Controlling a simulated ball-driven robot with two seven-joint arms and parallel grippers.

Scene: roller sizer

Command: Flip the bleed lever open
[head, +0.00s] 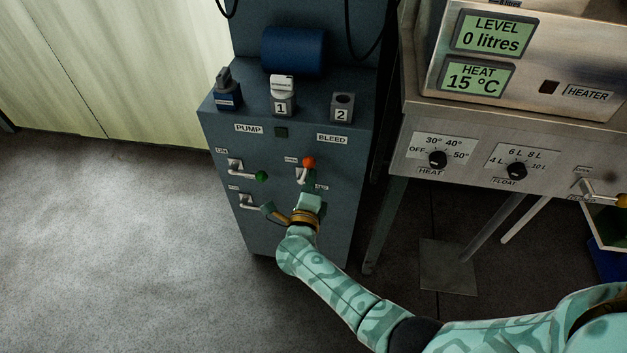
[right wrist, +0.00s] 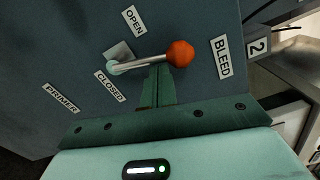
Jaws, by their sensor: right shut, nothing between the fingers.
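The bleed lever (head: 302,174) has a pale metal rod and an orange-red ball knob, on the front of the dark blue-grey cabinet (head: 225,140). In the right wrist view the bleed lever (right wrist: 146,63) runs from its pivot at the left to the knob at the right, between the OPEN label (right wrist: 134,20) and the CLOSED label (right wrist: 109,87). My right gripper (head: 303,187) is shut and empty. In the wrist view its fingertips (right wrist: 158,70) are right at the rod, on the CLOSED label's side; I cannot tell whether they touch. My left gripper is not in view.
A green-knobbed lever (head: 262,176) and a lower lever (head: 246,202) stick out left of my gripper. A steel heater unit (head: 480,150) with dials stands at the right. Open floor (head: 110,240) lies to the left.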

